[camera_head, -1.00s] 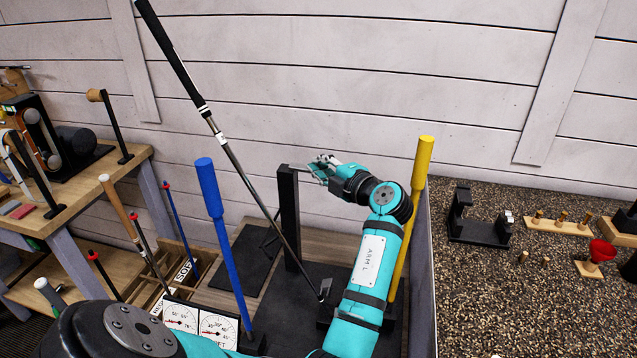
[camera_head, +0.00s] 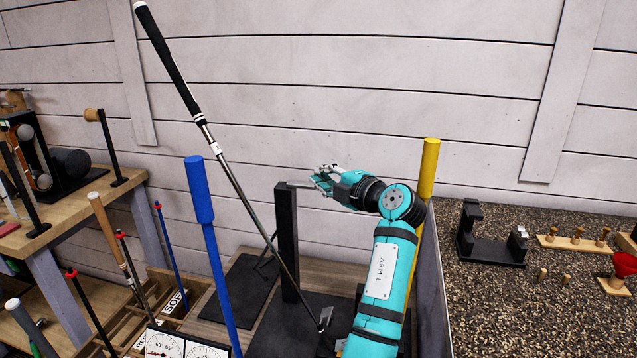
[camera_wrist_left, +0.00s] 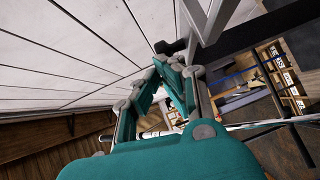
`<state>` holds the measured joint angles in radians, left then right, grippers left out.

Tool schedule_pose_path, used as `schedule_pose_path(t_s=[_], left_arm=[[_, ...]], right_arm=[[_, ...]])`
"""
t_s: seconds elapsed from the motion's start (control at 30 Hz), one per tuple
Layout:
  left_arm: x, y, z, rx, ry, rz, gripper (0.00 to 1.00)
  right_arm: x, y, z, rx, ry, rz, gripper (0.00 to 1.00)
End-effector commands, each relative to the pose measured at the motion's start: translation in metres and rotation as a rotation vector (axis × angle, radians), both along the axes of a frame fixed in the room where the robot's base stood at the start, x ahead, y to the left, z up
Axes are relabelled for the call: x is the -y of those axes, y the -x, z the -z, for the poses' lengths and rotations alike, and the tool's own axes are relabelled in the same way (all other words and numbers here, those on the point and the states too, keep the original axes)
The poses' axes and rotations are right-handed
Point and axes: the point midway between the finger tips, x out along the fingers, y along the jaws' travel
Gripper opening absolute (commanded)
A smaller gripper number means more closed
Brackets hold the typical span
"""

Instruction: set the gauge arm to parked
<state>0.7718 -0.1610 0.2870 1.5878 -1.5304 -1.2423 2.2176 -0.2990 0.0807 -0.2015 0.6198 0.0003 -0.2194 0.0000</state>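The gauge is a black upright post (camera_head: 287,240) in the middle of the head view. A short, thin grey gauge arm (camera_head: 299,185) sticks out from its top to the right. My left gripper (camera_head: 318,181) is at the free end of that arm, touching or very close to it. In the left wrist view the gripper's fingers (camera_wrist_left: 166,68) converge close to a dark knob (camera_wrist_left: 170,47) and a grey bar. I cannot tell whether they grip anything. My right gripper is in neither view.
A golf club (camera_head: 235,175) leans left of the post. A blue post (camera_head: 208,235) and a yellow post (camera_head: 429,170) stand on either side. The wall lies behind; a gravelly surface (camera_head: 500,310) is at right.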

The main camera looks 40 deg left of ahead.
Motion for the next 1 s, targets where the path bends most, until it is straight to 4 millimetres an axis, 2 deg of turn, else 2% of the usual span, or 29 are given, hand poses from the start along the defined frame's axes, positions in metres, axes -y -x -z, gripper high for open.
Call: schedule_pose_path(t_s=[0.17,0.4,0.6,0.77,1.0], left_arm=[[-0.001,0.001,-0.016,0.005,0.0,-0.001,0.0],[0.001,0.001,-0.063,0.007,-0.001,0.0,0.0],[0.002,0.002,-0.092,0.004,-0.001,0.002,0.0],[0.002,0.002,-0.101,0.004,-0.002,0.003,0.0],[0.002,0.002,-0.102,0.003,-0.001,0.003,0.0]], right_arm=[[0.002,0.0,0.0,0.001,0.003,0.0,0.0],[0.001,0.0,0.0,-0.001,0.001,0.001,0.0],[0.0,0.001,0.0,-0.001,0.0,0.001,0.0],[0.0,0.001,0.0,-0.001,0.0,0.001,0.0],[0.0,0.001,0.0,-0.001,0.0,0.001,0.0]])
